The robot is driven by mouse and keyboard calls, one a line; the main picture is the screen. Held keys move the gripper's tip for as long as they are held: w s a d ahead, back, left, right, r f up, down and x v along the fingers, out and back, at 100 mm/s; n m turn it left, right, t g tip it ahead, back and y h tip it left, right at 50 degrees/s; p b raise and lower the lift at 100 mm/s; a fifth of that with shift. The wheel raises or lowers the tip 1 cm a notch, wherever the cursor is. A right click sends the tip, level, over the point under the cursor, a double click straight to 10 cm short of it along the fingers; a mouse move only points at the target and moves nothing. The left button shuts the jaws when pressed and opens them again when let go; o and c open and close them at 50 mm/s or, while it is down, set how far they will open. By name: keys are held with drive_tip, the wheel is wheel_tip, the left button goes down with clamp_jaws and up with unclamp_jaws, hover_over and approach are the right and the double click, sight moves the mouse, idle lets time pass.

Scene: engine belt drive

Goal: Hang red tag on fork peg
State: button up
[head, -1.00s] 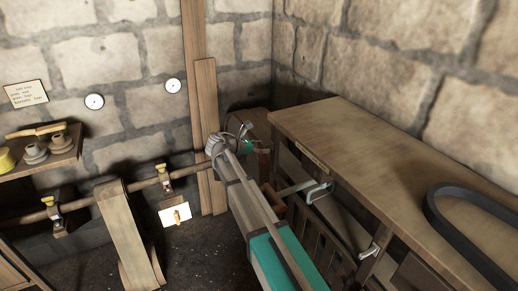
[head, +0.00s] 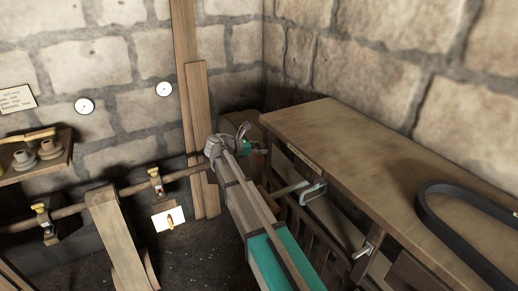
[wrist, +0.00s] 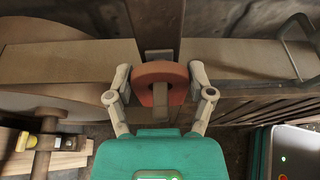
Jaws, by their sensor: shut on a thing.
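In the wrist view my gripper (wrist: 160,76) has its two grey fingers on either side of a dull red rounded piece (wrist: 147,72), which I take to be the red tag. The fingers are shut on it. A grey-brown strip runs down across the middle of the red piece; I cannot tell whether it is part of it. In the head view my gripper (head: 244,142) is at the far end of my arm, left of the workbench, and the tag is too small and covered to make out. I cannot identify the fork peg for certain.
A wooden workbench (head: 350,135) carries a black belt (head: 435,215). Grey metal brackets (head: 313,191) stick out from its side. A wooden shaft (head: 125,191) with yellow-topped fittings runs at left. Wooden planks (head: 202,130) lean on the stone wall.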

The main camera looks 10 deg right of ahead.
idle(0.3)
drive_tip(key=o, duration=0.9)
